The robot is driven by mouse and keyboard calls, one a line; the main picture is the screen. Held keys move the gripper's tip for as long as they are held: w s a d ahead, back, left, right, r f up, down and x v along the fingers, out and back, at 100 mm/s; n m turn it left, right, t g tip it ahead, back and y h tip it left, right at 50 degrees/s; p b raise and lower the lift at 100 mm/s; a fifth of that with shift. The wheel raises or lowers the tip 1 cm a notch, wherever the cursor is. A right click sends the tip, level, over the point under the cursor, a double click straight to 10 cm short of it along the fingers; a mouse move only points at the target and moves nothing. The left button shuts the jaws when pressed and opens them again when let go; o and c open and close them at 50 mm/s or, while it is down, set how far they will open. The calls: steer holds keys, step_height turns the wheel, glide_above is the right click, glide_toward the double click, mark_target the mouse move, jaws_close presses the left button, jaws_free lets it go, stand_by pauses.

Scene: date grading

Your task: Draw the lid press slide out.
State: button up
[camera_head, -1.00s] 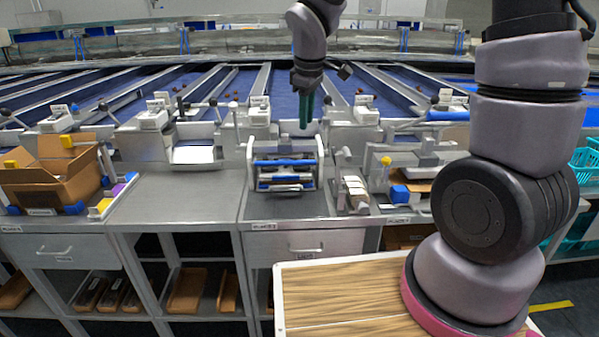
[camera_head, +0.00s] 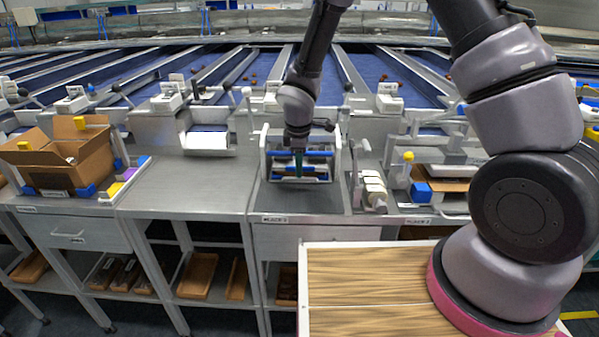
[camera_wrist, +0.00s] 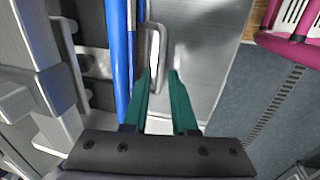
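The lid press (camera_head: 266,165) stands on the middle bench, a light metal frame with blue bars across it. My gripper (camera_head: 298,170) is down at the front of the press, and its green fingers overlap the blue bars in the head view. In the wrist view my gripper (camera_wrist: 160,74) has its two green fingers apart. A pale metal loop handle (camera_wrist: 162,40) lies beyond the fingertips, its near end between them in the picture. I cannot tell whether the fingers touch it. A long blue bar (camera_wrist: 119,50) runs just left of the handle. My arm partly hides the press in the head view.
An open cardboard box (camera_head: 55,172) stands on the left bench, with clear bench top (camera_head: 190,185) between it and the press. A stand with pale rollers (camera_head: 374,190) is close right of the press. A wood-topped surface (camera_head: 365,275) lies in front.

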steer(key=shift+w+f, duration=0.2)
steer(key=shift+f, duration=0.95)
jaws_close()
stand_by(0.6)
